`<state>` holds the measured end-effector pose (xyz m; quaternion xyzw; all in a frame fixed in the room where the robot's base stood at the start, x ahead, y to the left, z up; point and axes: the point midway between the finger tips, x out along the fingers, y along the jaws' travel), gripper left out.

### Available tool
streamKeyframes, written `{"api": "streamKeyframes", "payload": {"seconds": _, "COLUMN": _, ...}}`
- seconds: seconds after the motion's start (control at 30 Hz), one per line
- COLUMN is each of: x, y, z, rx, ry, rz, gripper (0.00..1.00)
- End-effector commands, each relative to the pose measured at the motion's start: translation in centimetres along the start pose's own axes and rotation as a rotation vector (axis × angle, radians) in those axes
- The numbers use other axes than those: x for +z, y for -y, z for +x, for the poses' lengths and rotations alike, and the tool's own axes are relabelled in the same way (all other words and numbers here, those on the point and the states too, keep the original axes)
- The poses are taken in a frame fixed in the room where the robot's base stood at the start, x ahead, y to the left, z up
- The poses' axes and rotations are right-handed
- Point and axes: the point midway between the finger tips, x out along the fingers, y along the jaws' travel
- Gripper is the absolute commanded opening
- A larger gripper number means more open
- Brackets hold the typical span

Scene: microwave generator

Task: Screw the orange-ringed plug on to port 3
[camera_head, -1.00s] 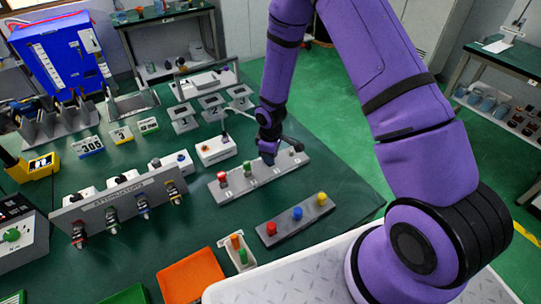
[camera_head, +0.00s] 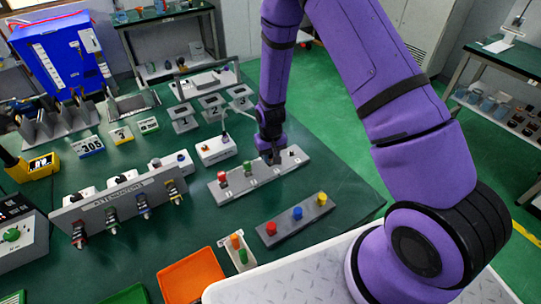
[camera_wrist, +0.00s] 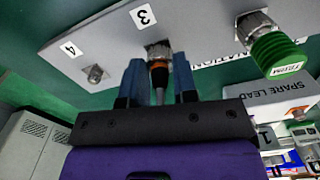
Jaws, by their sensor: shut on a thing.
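The orange-ringed plug (camera_wrist: 159,71) is a dark plug with an orange band, seen in the wrist view between the two blue fingers of my gripper (camera_wrist: 158,78). My gripper is shut on it. The plug's end is in line with port 3 (camera_wrist: 157,48) and appears to meet it; I cannot tell how far it is threaded on. In the head view my gripper (camera_head: 271,157) is over the grey port strip (camera_head: 232,193) and hides the plug and port 3. Port 4 (camera_wrist: 95,73) is bare.
A green cap (camera_wrist: 276,53) marked TERM sits on the port beside port 3. A red cap (camera_head: 222,177) stands at the strip's left end. A grey strip with red, blue and yellow caps (camera_head: 297,213) lies in front. The spare lead box (camera_head: 215,149) is behind.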

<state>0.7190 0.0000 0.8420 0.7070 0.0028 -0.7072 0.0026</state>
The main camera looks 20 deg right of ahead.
Motion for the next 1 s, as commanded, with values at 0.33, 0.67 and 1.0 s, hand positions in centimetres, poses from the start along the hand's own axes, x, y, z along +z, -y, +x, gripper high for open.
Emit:
{"api": "streamKeyframes", "payload": {"seconds": 0.33, "x": -0.12, "y": 0.04, "z": -0.06, "rx": 0.000, "ry": -0.003, "rz": 0.152, "gripper": 0.03}}
{"api": "streamKeyframes", "payload": {"seconds": 0.67, "x": -0.13, "y": 0.05, "z": -0.06, "rx": -0.001, "ry": -0.003, "rz": 0.186, "gripper": 0.03}}
{"api": "streamKeyframes", "payload": {"seconds": 1.0, "x": -0.11, "y": 0.03, "z": -0.05, "rx": 0.000, "ry": -0.003, "rz": 0.185, "gripper": 0.45}}
